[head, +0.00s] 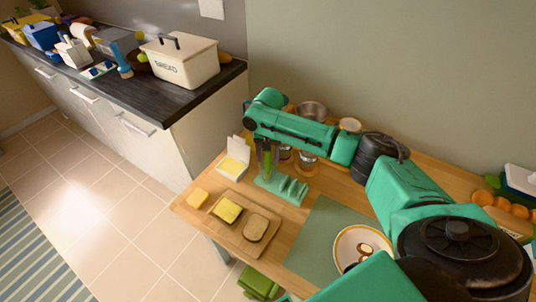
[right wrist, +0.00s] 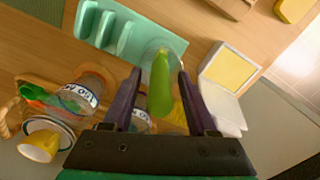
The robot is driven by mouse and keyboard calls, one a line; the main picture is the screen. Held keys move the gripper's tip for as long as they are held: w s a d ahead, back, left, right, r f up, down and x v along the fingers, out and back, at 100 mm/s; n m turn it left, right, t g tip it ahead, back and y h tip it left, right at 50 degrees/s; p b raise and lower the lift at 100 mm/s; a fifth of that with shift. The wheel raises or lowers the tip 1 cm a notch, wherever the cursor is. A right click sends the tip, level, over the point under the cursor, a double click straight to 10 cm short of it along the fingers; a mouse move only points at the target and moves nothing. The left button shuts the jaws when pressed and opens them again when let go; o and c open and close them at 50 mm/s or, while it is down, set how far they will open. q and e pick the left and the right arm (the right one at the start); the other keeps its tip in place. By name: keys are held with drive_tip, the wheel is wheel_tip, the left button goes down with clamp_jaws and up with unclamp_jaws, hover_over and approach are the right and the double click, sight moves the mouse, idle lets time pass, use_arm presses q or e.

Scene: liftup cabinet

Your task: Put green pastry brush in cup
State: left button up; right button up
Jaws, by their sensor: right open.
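My right gripper (head: 265,172) points down over the far left part of the wooden table. Its dark fingers are open in the right wrist view (right wrist: 158,74). A slim green handle-like thing (right wrist: 161,86), seemingly the green pastry brush, lies between the fingers with a gap on each side. A clear rounded shape surrounds its far end; I cannot tell whether this is a glass cup. In the head view the green thing (head: 265,160) is partly hidden by the fingers. A yellow cup-like thing (right wrist: 40,147) shows at lower left in the wrist view. My left gripper is not visible.
A mint rack (head: 281,188) stands just below the gripper. Labelled glass jars (head: 306,163) and a metal bowl (head: 312,110) are near the wall. An open white box (head: 235,158) is to the left, with a bread board (head: 238,231) in front. A plate (head: 345,238) lies at right.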

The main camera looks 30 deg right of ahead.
wheel_tip(320, 180, up, 12)
drive_tip(key=shift+r+b, duration=0.1)
drive_tip(key=shift+b, duration=0.45)
